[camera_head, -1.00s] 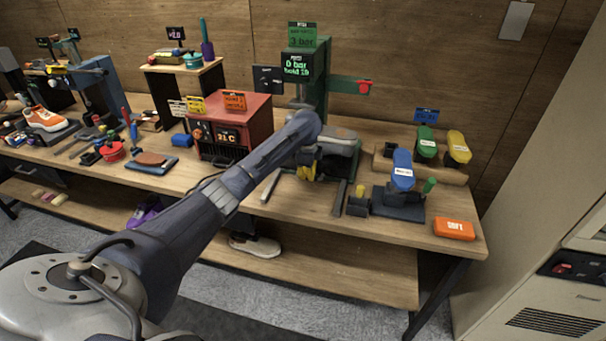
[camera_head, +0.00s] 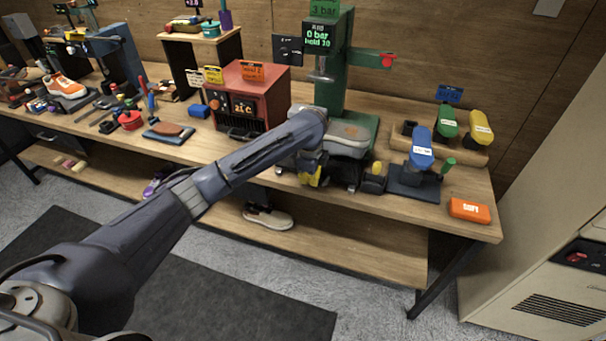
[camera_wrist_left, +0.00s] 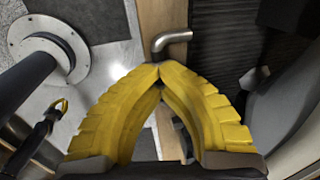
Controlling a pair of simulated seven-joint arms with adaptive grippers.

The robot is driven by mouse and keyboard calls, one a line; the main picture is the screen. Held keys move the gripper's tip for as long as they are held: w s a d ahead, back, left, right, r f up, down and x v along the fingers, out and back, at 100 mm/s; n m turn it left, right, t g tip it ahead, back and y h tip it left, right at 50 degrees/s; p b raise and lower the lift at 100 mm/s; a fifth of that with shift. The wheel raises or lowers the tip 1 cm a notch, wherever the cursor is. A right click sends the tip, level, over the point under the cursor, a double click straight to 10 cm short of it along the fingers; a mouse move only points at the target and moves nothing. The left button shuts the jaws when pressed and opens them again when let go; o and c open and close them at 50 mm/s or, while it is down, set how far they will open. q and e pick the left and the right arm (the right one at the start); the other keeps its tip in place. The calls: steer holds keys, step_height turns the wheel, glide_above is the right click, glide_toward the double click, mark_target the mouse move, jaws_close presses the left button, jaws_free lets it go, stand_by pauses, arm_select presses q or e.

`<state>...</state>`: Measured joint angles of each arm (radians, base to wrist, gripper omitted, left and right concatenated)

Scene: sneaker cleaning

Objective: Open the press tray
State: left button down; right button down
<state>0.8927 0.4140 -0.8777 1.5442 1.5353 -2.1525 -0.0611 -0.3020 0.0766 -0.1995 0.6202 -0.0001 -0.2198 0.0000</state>
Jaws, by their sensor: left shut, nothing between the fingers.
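The green press (camera_head: 334,60) stands on the bench, its display reading 0 bar. Its tray (camera_head: 345,147) carries a grey padded piece and sits forward of the column along the front rails, with green base showing behind it. My left gripper (camera_head: 312,177) is at the tray's front left. In the left wrist view, the yellow fingers of my left gripper (camera_wrist_left: 160,69) meet at the tips with nothing between them. A bent metal handle (camera_wrist_left: 172,40) lies right at the tips; contact cannot be told. What seems my right gripper (camera_wrist_left: 57,108) shows small; its opening is unclear.
A red heater box (camera_head: 250,95) stands left of the press. Right of it are a dark stand with a blue bottle (camera_head: 421,148), green and yellow bottles, and an orange block (camera_head: 469,210). A shoe (camera_head: 268,217) lies on the lower shelf. Floor in front is free.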

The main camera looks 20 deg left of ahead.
arm_select(q)
steer(key=shift+f, duration=0.1)
steer(key=c, duration=1.5)
jaws_free()
step_height(320, 180, up, 12)
steer(key=s, duration=0.2)
steer(key=shift+s, duration=0.1)
